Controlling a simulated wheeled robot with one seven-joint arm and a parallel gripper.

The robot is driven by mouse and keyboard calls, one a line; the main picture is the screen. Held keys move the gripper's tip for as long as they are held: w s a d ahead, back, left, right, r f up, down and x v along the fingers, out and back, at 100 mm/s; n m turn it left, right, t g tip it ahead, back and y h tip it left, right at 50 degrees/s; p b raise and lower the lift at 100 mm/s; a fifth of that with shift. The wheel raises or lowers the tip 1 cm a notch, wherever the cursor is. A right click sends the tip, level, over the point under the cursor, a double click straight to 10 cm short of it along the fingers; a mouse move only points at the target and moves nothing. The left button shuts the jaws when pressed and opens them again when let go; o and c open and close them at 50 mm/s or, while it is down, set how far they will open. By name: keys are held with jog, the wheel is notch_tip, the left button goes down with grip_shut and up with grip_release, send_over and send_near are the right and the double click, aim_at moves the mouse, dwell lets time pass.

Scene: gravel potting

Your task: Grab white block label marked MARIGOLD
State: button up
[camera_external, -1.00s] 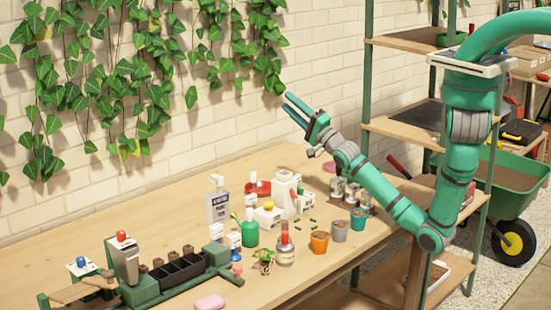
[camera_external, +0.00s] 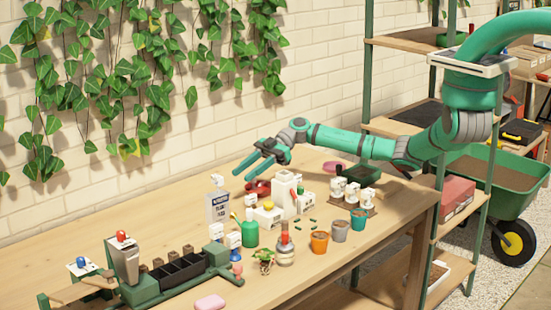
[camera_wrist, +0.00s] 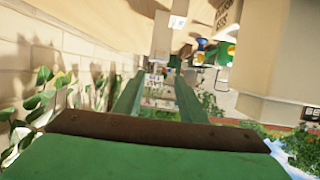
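My gripper (camera_external: 242,174) is empty above the back of the workbench, near the brick wall, with its fingers pointing left. It also shows in the wrist view (camera_wrist: 158,76), with two green fingers apart. Three white block labels (camera_external: 352,191) stand in a wooden holder behind the small pots, to the right of and below my gripper. The printing is too small to read, so I cannot tell which block is marked MARIGOLD.
Orange (camera_external: 319,242), grey and teal pots stand in front. The bench's back left is clear.

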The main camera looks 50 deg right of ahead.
aim_at(249, 196)
jog(key=shift+g+h, duration=0.4)
jog(key=f, duration=0.2)
jog(key=s+f, duration=0.1)
jog(key=f, duration=0.1)
jog(key=shift+a+f, duration=0.15)
jog(key=shift+f, duration=0.1)
jog(key=shift+w+f, duration=0.1)
jog(key=shift+f, duration=0.8)
notch_tip(249, 196, down, 2)
jog(key=shift+f, duration=0.1)
jog(key=x, duration=0.3)
jog(key=shift+f, duration=0.2)
jog(key=shift+a, duration=0.15)
grip_shut()
